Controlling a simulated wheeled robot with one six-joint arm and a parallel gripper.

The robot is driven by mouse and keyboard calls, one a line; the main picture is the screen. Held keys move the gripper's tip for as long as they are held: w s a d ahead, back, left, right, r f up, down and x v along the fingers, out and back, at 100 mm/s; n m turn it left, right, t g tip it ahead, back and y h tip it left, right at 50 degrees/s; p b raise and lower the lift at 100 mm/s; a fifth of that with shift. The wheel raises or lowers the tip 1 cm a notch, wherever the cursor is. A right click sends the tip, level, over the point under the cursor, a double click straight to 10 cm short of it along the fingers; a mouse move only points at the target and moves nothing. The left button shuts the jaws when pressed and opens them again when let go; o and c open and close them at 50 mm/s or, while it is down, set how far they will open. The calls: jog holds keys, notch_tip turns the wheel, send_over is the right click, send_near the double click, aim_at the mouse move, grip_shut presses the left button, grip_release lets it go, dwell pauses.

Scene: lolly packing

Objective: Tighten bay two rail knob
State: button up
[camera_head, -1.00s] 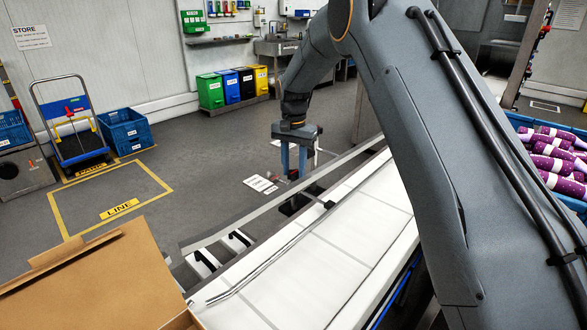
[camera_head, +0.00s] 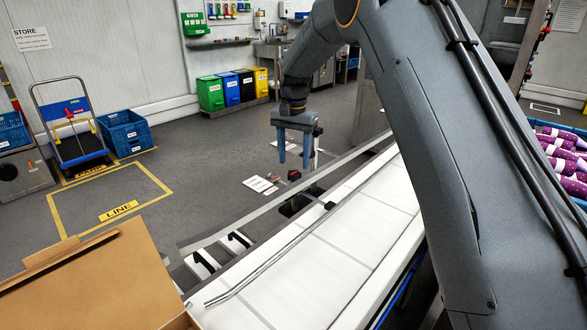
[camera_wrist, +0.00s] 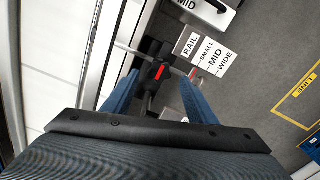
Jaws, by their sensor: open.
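A black rail knob with a red mark (camera_wrist: 160,72) shows in the wrist view, between and beyond my fingertips. A thin metal rod runs left from it. It is small and dark in the head view, with a red spot (camera_head: 294,175) beside the conveyor edge. My gripper (camera_head: 294,163) points down above it, fingers spread and empty; it also shows in the wrist view (camera_wrist: 160,78). The fingers look apart from the knob. A white plate (camera_wrist: 209,52) reading RAIL, SMALL, MID, WIDE lies right of the knob. The frames do not show which bay this is.
The white conveyor (camera_head: 340,250) with its long guide rail runs along the gripper's right side. An open cardboard box (camera_head: 90,285) stands at the lower left. A blue crate of purple-wrapped items (camera_head: 565,150) is at the right.

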aim_at(294, 173)
jog(key=shift+r+b, duration=0.3)
jog(key=shift+r, duration=1.6)
